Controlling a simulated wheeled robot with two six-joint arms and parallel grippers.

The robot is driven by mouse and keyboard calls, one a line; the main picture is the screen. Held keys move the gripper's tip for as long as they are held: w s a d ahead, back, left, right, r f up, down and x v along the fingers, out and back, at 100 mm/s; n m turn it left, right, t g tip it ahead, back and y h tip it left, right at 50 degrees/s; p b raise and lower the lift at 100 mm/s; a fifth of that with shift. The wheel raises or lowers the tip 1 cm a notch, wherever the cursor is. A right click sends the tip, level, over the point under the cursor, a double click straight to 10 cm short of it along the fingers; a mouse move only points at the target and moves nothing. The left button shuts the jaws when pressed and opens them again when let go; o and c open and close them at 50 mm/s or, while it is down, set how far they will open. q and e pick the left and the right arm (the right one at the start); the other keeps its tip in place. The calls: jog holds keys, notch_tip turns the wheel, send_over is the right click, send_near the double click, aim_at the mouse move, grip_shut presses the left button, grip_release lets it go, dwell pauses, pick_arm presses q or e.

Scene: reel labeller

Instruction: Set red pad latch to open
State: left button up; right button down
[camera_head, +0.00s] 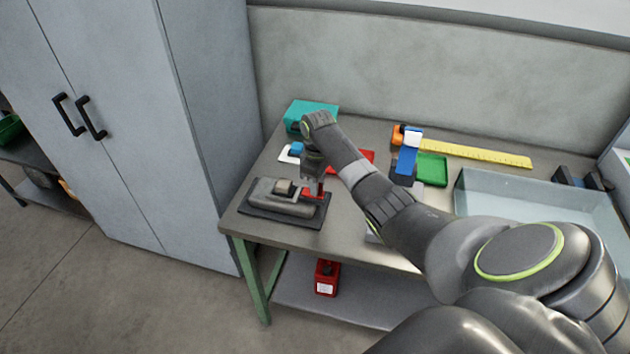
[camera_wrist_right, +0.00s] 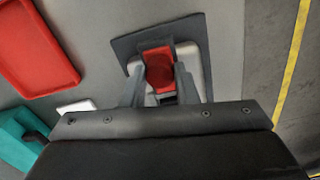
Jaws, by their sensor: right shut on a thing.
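The reel labeller (camera_head: 268,194) is a grey device on a dark mat (camera_head: 300,219) at the table's left front corner. Its red pad latch (camera_head: 318,190) shows at its right end, partly hidden by my right gripper (camera_head: 313,183). In the right wrist view the red latch (camera_wrist_right: 158,58) lies between the two fingers of my right gripper (camera_wrist_right: 160,88), with a darker red round part in its middle. The fingers are shut on it from both sides. Whether the latch is set open or closed is not clear. My left gripper is in neither view.
A teal box (camera_head: 318,106), a red tray (camera_head: 366,155) and a small blue-and-white item (camera_head: 291,152) are behind the labeller. A green tray (camera_head: 433,170), yellow ruler (camera_head: 490,155) and glass bin (camera_head: 480,190) are to the right. A grey cabinet (camera_head: 130,130) stands left.

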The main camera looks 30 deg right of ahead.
jog(key=c, duration=1.4)
grip_release()
jog(key=shift+d, duration=0.1)
jog(key=shift+c, duration=0.2)
jog(key=o, duration=0.3)
jog(key=shift+s+d, duration=0.1)
jog(key=shift+s, duration=0.1)
jog(key=shift+w+r, duration=0.1)
jog(key=shift+r, duration=0.25)
notch_tip(320, 180, up, 7)
jog(key=shift+f+b, duration=0.15)
jog(key=shift+b, duration=0.65)
notch_tip(320, 180, up, 5)
jog(key=p, duration=0.2)
notch_tip(320, 180, up, 5)
jog(key=p, duration=0.5)
send_over(320, 186)
